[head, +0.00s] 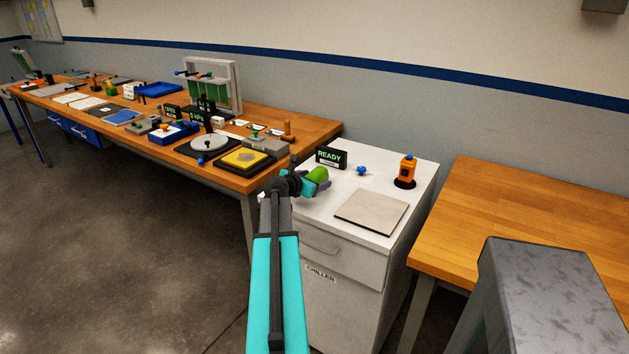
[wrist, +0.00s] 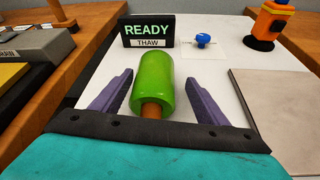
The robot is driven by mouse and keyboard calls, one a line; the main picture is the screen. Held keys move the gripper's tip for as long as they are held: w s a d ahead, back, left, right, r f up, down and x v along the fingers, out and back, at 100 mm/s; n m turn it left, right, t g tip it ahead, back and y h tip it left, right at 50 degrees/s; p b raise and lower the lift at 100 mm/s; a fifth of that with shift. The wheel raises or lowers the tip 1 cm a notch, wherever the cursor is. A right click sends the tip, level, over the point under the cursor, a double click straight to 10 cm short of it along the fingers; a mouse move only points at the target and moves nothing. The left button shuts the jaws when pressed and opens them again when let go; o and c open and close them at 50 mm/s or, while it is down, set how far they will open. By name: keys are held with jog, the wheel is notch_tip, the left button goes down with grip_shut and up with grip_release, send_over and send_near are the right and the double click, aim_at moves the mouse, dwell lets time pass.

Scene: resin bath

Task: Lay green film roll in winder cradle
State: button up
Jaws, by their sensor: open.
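The green film roll (wrist: 153,82) is a bright green cylinder with a brown core end that points toward me in the wrist view. It lies on the white chiller top, and it also shows in the head view (head: 320,174). My gripper (wrist: 159,84) is open, with one purple finger on each side of the roll and a gap on both sides. In the head view my gripper (head: 311,186) is at the left part of the chiller top, partly hiding the roll. I cannot single out the winder cradle in these views.
A black READY sign (wrist: 148,31) stands just beyond the roll. A blue knob (wrist: 204,40), an orange bottle-like object (head: 407,170) and a beige plate (head: 371,212) are on the chiller (head: 340,275). The wooden bench (head: 228,178) at left is crowded; the right bench (head: 540,215) looks clear.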

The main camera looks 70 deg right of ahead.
jog(key=shift+r, duration=0.1)
jog(key=b+v, duration=0.1)
jog(key=v, duration=1)
jog(key=shift+a+r, duration=0.1)
jog(key=shift+a, duration=0.25)
jog(key=shift+w+a, duration=0.1)
dwell(0.3)
